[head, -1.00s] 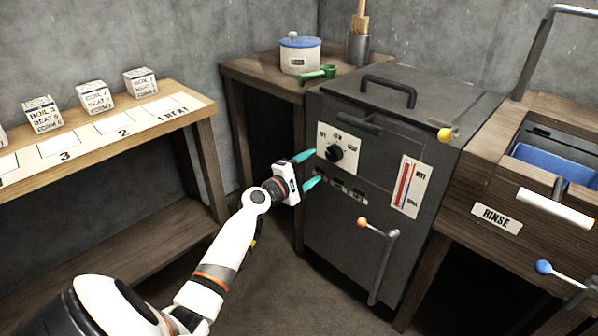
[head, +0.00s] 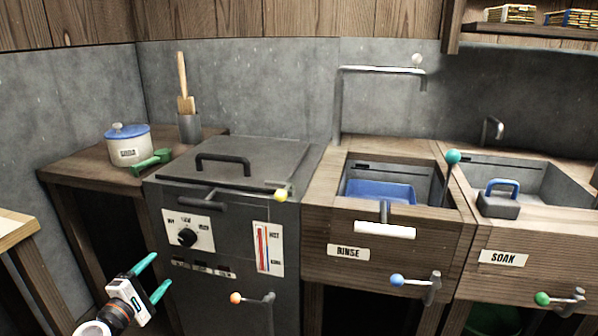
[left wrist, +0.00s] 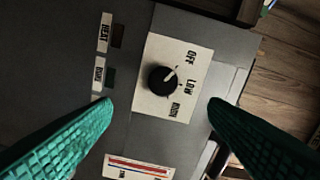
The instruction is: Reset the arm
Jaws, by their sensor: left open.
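My left gripper (head: 152,279) has teal fingers spread apart and empty. It is in front of the dark grey heater cabinet, at the lower left of the head view. The black dial (head: 187,237) sits on a white OFF/LOW/HIGH plate (head: 174,220) on the cabinet front. In the left wrist view the dial (left wrist: 162,80) lies beyond and between the fingertips (left wrist: 160,105), with no finger touching it. My right gripper is not in view.
The cabinet (head: 220,290) has a dark lid handle (head: 222,160), a yellow knob (head: 281,195) and an orange-knobbed lever (head: 236,298). The RINSE sink (head: 345,253) and SOAK sink (head: 503,258) stand to the right. A white pot (head: 129,148) and green scoop (head: 152,162) sit on the left table.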

